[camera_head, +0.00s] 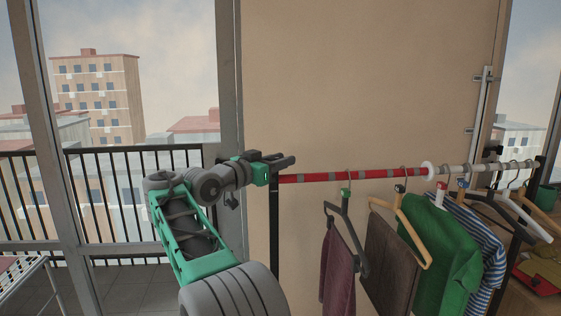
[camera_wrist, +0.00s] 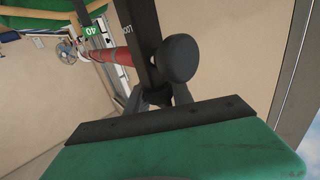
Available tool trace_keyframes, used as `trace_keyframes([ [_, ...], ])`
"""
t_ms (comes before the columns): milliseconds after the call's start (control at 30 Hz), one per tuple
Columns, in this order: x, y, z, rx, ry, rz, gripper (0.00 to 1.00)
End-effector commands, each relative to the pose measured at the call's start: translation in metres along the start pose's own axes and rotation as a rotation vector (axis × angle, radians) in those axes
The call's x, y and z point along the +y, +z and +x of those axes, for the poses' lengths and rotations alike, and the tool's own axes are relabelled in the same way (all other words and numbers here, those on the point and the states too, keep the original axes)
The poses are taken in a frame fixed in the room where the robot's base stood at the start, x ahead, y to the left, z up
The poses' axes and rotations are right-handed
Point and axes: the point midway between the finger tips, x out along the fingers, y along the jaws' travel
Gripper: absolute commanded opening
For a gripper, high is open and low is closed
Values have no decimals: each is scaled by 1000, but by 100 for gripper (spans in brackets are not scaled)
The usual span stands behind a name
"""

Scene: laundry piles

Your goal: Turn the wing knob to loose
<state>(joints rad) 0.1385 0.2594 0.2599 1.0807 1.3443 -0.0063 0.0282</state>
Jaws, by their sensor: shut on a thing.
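The garment rack has a dark upright post (camera_head: 274,225) and a red and grey rail (camera_head: 330,177). My gripper (camera_head: 283,163) is at the top of this post, at the rail's left end. In the wrist view, a dark rounded knob (camera_wrist: 180,58) stands beside the dark post (camera_wrist: 136,30), just beyond my gripper (camera_wrist: 162,97). My fingers are shut on the wing knob at the post. Its wings are mostly hidden between the fingers, so its turn angle cannot be read. White lettering on the post is only partly legible.
Hangers with a maroon cloth (camera_head: 338,272), a brown cloth (camera_head: 389,265), a green shirt (camera_head: 437,250) and a striped shirt (camera_head: 482,245) hang along the rail to the right. A beige wall (camera_head: 350,80) stands behind. A balcony railing (camera_head: 110,200) is at the left.

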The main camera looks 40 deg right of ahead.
Motion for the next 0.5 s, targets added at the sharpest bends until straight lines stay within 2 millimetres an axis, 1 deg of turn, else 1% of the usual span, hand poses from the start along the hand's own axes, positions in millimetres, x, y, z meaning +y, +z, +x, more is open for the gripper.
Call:
trace_keyframes([
  [333,0,-2,0,3,-1,3,0],
  [367,0,-2,0,3,-1,3,29],
  [500,0,-2,0,2,0,2,41],
])
